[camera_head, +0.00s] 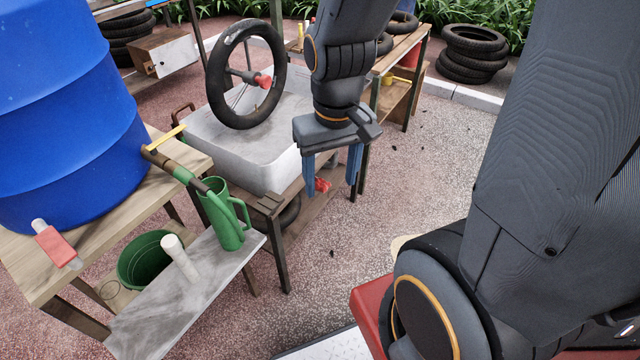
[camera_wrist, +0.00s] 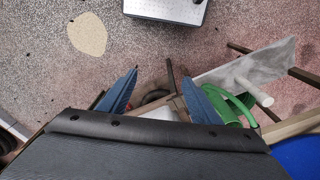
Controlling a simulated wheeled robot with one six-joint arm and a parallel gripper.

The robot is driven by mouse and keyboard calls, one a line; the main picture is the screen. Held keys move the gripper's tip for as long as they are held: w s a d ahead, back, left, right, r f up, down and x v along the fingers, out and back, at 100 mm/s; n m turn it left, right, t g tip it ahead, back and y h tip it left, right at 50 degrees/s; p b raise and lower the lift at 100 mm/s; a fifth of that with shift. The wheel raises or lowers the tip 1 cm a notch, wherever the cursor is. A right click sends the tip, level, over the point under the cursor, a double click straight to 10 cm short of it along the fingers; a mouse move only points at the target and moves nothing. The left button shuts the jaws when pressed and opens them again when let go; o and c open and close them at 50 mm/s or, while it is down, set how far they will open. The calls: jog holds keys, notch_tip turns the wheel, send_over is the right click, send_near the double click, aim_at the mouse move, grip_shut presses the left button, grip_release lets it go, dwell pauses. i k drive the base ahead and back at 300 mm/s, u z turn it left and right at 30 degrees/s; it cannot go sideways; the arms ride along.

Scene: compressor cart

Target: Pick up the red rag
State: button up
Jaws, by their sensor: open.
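My gripper (camera_head: 332,178) hangs with its blue fingers pointing down in front of the white basin; it is open, with nothing held between the fingers. In the wrist view my gripper (camera_wrist: 159,82) also shows its two blue fingers spread apart. A small red item (camera_head: 322,185), possibly the red rag, shows between the fingers in the head view, apparently behind them near the low wooden shelf. Its shape is too small to tell. Another red piece (camera_head: 263,81) is at the hub of the upright black wheel (camera_head: 222,90). I cannot tell for certain which is the rag.
A blue barrel (camera_head: 70,110) stands on a wooden table at left, with a red-and-white item (camera_head: 56,245) at its edge. A green jug (camera_head: 222,215) and white cylinder (camera_head: 180,258) stand on a grey board (camera_head: 190,290). The white basin (camera_head: 240,160) is behind. Speckled ground is open at right.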

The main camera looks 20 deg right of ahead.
aim_at(321, 185)
jog(key=u, duration=0.05)
jog(key=k, duration=1.1)
jog(key=z, duration=1.3)
jog(key=i, duration=1.05)
jog(key=u, duration=0.2)
